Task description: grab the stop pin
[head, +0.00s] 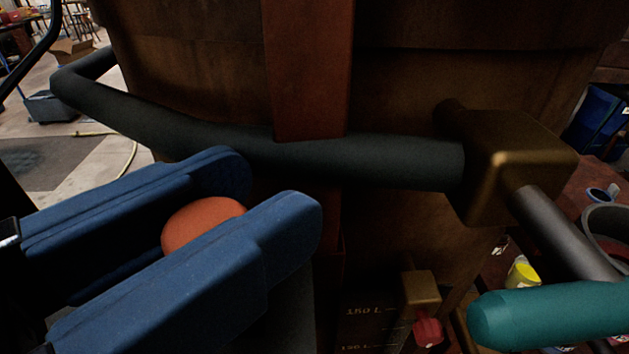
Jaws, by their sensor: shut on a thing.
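My gripper (270,180) has two blue fingers and reaches in from the lower left in the head view. It is shut on the stop pin (203,224), of which a rounded orange head shows between the fingers. The rest of the pin is hidden by the fingers. The fingertips are in front of the brown vat (400,225), just below a dark curved bar in the picture.
The dark bar (370,162) curves across the vat to a brass block (520,160) on the right. A grey rod and a teal handle (550,315) are at lower right. A brass fitting with a red knob (428,332) sits beside a litre scale (368,325). Open floor shows at left.

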